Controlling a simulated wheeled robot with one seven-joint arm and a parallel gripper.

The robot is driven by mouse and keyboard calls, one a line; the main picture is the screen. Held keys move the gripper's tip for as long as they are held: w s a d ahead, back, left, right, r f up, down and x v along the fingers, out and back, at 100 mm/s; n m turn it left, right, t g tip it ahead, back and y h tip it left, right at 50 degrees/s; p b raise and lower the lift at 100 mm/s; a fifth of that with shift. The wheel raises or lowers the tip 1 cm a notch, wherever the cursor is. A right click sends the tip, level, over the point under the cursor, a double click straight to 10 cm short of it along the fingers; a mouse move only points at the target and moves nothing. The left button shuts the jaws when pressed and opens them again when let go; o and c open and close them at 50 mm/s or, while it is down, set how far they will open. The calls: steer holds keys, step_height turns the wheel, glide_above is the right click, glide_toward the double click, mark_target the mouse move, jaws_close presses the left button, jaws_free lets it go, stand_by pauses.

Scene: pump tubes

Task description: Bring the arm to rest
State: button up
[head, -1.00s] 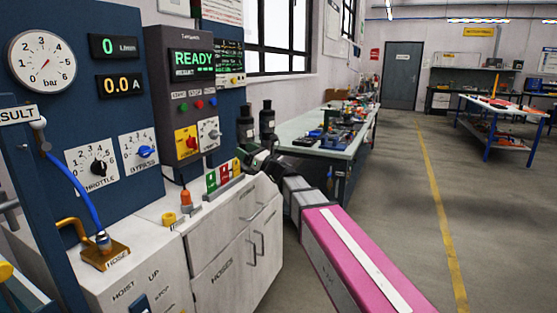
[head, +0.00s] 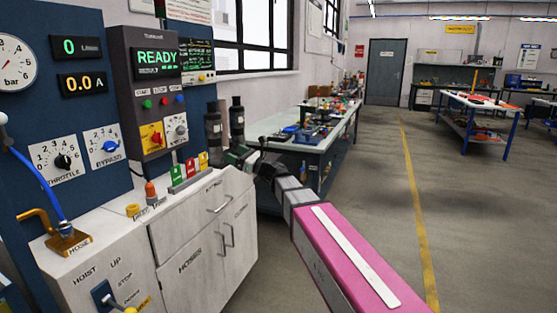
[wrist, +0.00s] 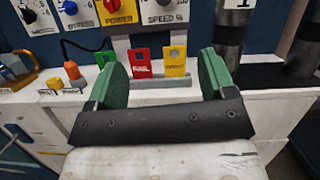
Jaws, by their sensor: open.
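My gripper (wrist: 158,78) is open and empty in the wrist view. Its two green finger pads stand wide apart, with the red and yellow tags showing in the gap beyond them. In the head view my gripper (head: 247,158) is small and dark green at the end of my outstretched arm, by the right end of the white cabinet top. I cannot tell from there how far it is from the tags. My pink and grey arm reaches from the lower right.
The white cabinet (head: 205,235) carries green, red and yellow tags (head: 190,167), an orange plug (head: 151,191) and a hose fitting (head: 68,240). Dark cylinders (head: 237,120) stand behind the gripper. A workbench (head: 318,143) is beyond. The floor at right is clear.

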steer(key=s+d+f+n+g+h, duration=0.25)
steer(key=d+f+n, duration=0.2)
steer(key=f, duration=0.35)
steer(key=s+d+f+n+g+h, duration=0.1)
steer(key=s+d+f+n+h, duration=0.3)
steer(key=f, duration=0.5)
steer(key=s+d+f+n+g+h, duration=0.1)
steer(key=s+d+f+n+h, duration=0.15)
steer(key=d+f+n, duration=0.4)
steer(key=s+d+f+n+g+h, duration=0.1)
steer(key=s+d+f+n+h, duration=0.2)
steer(key=s+d+f+h, duration=0.2)
steer(key=s+d+f+n+g+h, duration=0.2)
steer(key=s+d+f+h, duration=0.4)
steer(key=d+f, duration=0.4)
steer(key=d+n, duration=0.1)
steer(key=d, duration=0.4)
steer(key=shift+s+f, duration=0.3)
steer(key=shift+f, duration=0.1)
steer(key=shift+d+g, duration=0.1)
steer(key=shift+g, duration=0.15)
